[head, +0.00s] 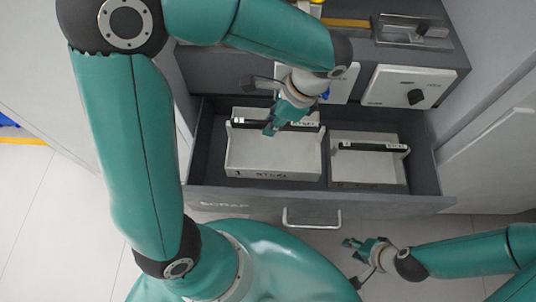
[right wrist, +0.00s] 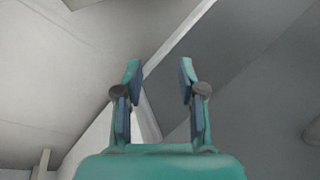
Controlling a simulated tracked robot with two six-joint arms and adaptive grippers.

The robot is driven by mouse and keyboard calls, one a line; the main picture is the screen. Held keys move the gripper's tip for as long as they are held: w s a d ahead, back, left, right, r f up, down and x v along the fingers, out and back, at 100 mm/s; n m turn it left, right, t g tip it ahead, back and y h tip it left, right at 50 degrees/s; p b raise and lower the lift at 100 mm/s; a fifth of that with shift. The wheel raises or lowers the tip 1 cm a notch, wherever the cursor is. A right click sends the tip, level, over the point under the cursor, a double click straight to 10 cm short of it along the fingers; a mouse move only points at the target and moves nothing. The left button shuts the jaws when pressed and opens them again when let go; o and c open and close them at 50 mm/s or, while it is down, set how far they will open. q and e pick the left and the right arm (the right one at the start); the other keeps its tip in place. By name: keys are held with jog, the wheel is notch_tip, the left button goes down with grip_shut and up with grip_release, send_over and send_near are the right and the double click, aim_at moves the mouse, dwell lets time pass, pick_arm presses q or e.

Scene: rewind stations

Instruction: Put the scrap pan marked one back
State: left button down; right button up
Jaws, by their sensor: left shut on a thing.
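The scrap pan marked one (head: 272,154) is a pale box with a dark bar handle, in the left part of the open grey drawer (head: 240,199), whose front reads SCRAP. My left gripper (head: 274,125) comes down from above and is shut on the pan's handle, hiding part of it. The pan looks level; I cannot tell whether it rests on the drawer floor or hangs just above it. My right gripper (head: 350,244) is empty in front of the drawer, right of its pull handle (head: 311,219). Its fingers are spread apart in the right wrist view (right wrist: 158,75).
A second pale pan (head: 368,168) with a dark handle sits in the drawer's right part. Above the drawer is a cabinet with a white knob panel (head: 408,87) and a metal block (head: 413,32) on top. A pale panel stands close on the right.

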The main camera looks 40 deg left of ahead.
aim_at(275, 147)
pick_arm(q)
notch_tip(275, 147, down, 14)
jog(key=b, duration=0.3)
jog(key=shift+r, duration=0.1)
jog(key=w+a, duration=0.2)
jog(key=a, duration=0.1)
jog(key=shift+f, duration=0.2)
jog(key=shift+w+a+f, duration=0.1)
jog(key=shift+a+f, duration=0.05)
jog(key=shift+f, duration=0.05)
jog(key=c, duration=1.2)
grip_release()
